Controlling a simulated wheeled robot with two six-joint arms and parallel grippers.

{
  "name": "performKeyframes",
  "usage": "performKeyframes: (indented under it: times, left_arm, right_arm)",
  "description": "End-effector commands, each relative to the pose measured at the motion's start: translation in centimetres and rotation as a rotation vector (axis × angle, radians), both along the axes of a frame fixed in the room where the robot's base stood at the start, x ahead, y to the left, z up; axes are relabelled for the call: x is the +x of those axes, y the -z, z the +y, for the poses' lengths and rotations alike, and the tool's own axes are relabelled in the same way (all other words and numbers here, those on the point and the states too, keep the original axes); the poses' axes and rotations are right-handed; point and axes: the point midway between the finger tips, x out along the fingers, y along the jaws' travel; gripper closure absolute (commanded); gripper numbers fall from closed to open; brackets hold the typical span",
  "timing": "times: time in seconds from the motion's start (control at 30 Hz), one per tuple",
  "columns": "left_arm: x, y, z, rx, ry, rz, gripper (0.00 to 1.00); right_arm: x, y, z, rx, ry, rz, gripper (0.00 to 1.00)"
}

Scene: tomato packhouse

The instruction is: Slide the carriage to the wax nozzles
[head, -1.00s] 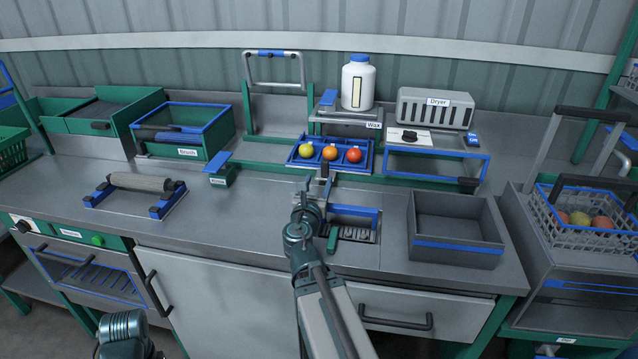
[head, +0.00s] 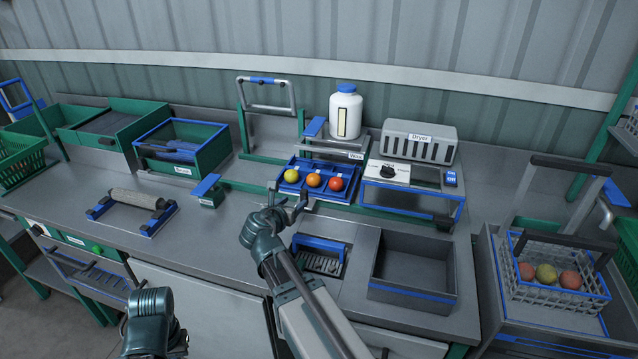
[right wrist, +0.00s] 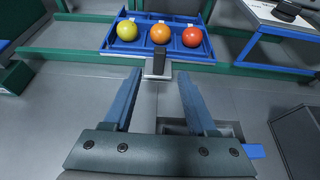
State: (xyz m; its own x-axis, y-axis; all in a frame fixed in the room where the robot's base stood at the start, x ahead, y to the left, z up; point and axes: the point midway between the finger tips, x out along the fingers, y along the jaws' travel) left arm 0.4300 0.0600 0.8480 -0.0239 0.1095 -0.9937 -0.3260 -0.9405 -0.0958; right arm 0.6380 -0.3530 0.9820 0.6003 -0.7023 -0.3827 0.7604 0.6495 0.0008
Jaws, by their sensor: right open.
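The carriage is a blue tray (head: 295,187) on a green rail, holding a yellow, an orange and a red tomato in a row. It also shows ahead in the right wrist view (right wrist: 120,48). Its dark upright handle (right wrist: 159,62) stands at its front on a pale bracket. My right gripper (head: 287,203) is open and empty, in front of the carriage. In the right wrist view its fingers (right wrist: 158,88) point at the handle, which lies beyond the tips, between their lines. The Wax stand (head: 335,147) is behind the carriage; I cannot make out nozzles. Only part of my left arm shows.
A dryer (head: 418,143) stands right of the white bottle (head: 345,112). A grey bin (head: 411,294) and a recessed slot with a blue handle (head: 319,243) lie near the right arm. A roller (head: 136,199) is at left.

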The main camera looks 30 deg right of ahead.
Motion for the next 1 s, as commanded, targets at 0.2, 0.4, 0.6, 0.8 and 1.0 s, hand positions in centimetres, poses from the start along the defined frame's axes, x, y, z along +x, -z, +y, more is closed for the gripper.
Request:
performKeyframes:
  times: [0.2,0.4,0.6,0.8,1.0]
  left_arm:
    - [0.0,0.4,0.0,0.000,0.000,0.000,1.00]
    - [0.0,1.9,0.0,0.000,0.000,0.000,1.00]
    - [0.0,3.5,0.0,0.000,0.000,0.000,1.00]
    - [0.0,4.7,0.0,0.000,0.000,0.000,1.00]
    - [0.0,5.3,0.0,0.000,0.000,0.000,1.00]
  right_arm:
    - [0.4,0.5,-0.4,0.001,0.001,0.002,0.43]
    - [2.6,1.9,-2.7,0.001,0.002,0.001,0.43]
    - [5.1,3.5,-5.7,0.001,0.003,0.001,0.43]
    - [7.0,4.7,-8.0,0.001,0.001,0.001,0.43]
    - [8.1,5.3,-9.3,0.001,-0.001,0.000,0.43]
